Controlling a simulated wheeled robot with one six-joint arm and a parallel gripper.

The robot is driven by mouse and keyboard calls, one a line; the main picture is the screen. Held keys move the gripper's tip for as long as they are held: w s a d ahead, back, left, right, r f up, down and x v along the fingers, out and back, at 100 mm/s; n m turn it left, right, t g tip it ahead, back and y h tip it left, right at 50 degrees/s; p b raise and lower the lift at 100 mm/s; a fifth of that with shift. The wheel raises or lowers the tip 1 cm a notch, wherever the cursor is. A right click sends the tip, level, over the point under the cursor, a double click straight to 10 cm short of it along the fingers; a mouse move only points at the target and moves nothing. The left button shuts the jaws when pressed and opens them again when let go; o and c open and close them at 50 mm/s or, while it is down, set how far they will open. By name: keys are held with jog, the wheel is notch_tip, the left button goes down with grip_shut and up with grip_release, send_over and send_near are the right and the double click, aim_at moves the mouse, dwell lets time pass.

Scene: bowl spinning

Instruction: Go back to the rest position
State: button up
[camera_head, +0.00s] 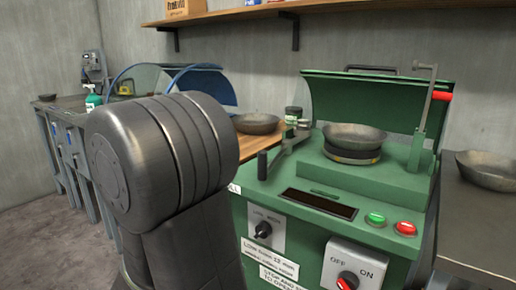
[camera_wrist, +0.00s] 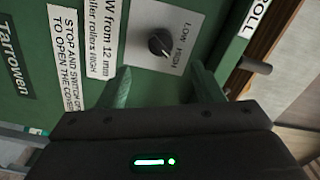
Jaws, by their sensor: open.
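My gripper (camera_wrist: 160,86) shows in the wrist view with its two green-tinted fingers apart and nothing between them. Beyond the fingers is the front panel of the green machine (camera_wrist: 85,40), with a black LOW/HIGH knob (camera_wrist: 159,45) and white labels. I cannot tell how near the fingers are to the panel. In the head view my dark arm fills the left centre, and the gripper itself is hidden. The green machine (camera_head: 305,226) stands at the right with its cover raised. A grey metal bowl (camera_head: 354,137) sits on its round holder.
Another bowl (camera_head: 257,123) rests on the wooden surface behind my arm, and one (camera_head: 487,170) on the right bench. Floor (camera_head: 50,230) is clear at lower left.

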aim_at(258, 236)
jog(key=b+x, duration=0.1)
jog(key=x, duration=0.9)
jog(key=shift+d, duration=0.1)
jog(key=shift+r+n+p, duration=0.25)
jog(key=shift+n+p, duration=0.05)
jog(key=shift+p, duration=0.2)
jog(key=n+p, duration=0.4)
jog(key=p, duration=0.1)
jog(key=shift+n+p, duration=0.3)
jog(key=shift+p, duration=0.05)
jog(key=n+p, duration=0.5)
jog(key=p, duration=0.2)
jog(key=shift+f, duration=0.15)
jog(key=shift+n+p, duration=0.45)
jog(key=shift+n, duration=0.05)
jog(key=shift+f, duration=0.15)
